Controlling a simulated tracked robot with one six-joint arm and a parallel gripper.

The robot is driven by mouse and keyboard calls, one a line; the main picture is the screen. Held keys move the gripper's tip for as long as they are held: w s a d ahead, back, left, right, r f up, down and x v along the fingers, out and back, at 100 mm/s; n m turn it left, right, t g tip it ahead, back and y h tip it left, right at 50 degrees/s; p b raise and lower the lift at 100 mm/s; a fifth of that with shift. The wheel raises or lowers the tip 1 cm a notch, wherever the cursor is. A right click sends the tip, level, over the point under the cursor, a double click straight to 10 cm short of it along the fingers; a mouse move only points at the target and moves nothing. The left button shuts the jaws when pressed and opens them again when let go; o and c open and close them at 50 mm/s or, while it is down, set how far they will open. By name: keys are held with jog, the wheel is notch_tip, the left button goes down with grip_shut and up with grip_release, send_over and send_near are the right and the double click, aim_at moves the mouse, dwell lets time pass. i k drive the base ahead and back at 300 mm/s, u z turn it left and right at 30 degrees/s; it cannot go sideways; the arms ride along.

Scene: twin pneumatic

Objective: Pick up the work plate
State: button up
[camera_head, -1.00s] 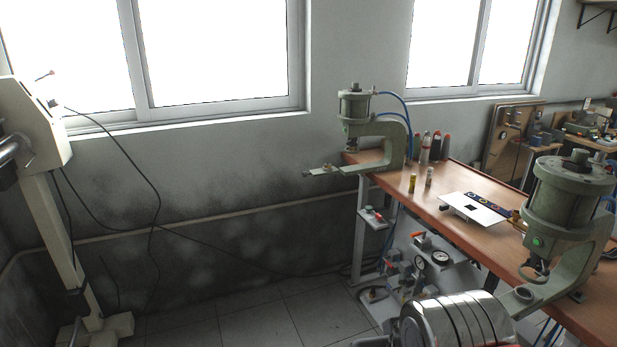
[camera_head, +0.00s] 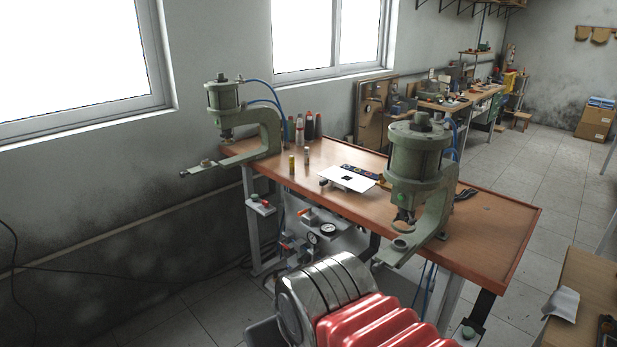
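The work plate (camera_head: 342,177) looks like a flat white sheet with a small black square on it. It lies on the wooden bench (camera_head: 480,222), between the two green presses and near the bench's front edge. A dark strip with coloured circles (camera_head: 360,170) lies along its back edge. My gripper is not in view, so its state and its distance from the plate do not show. Part of my own arm, silver and red, shows at the bottom centre.
One green pneumatic press (camera_head: 222,100) stands at the bench's left end, another (camera_head: 418,160) at its right. Several small bottles (camera_head: 309,128) stand behind the plate. A second bench (camera_head: 585,290) is at lower right. Tiled floor (camera_head: 560,180) is open beyond the bench's right side.

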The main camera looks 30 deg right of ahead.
aim_at(339, 176)
jog(key=u, duration=0.2)
jog(key=i, duration=2.05)
jog(key=z, duration=0.45)
jog(key=i, duration=0.7)
jog(key=z, duration=0.15)
